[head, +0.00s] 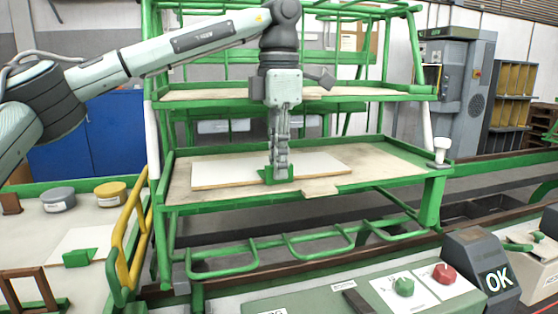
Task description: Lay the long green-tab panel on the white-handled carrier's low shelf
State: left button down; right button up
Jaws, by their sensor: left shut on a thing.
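The green carrier has a white handle (152,142) at its left post. Its low shelf (400,160) is a wooden board with a green rim. The long pale panel (225,172) lies flat on or just above this shelf, lengthwise left to right; I cannot tell whether it fully touches. Its green tab (266,173) is near its front edge. My left gripper (280,174) points straight down and is shut on the tab, hiding part of it. My right gripper is not in view.
The upper shelf (360,92) is above and behind my left gripper. A shorter white panel (92,240) with a green tab lies on the left table, near grey and yellow round tins (110,190). A yellow rail (128,235) stands beside the carrier. A button console (380,295) is in front.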

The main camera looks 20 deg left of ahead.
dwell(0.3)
pick_arm(q)
jog(key=c, duration=1.6)
grip_release()
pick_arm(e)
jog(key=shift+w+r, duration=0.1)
pick_arm(q)
jog(key=shift+d+r, duration=0.1)
jog(key=shift+r, duration=5.95)
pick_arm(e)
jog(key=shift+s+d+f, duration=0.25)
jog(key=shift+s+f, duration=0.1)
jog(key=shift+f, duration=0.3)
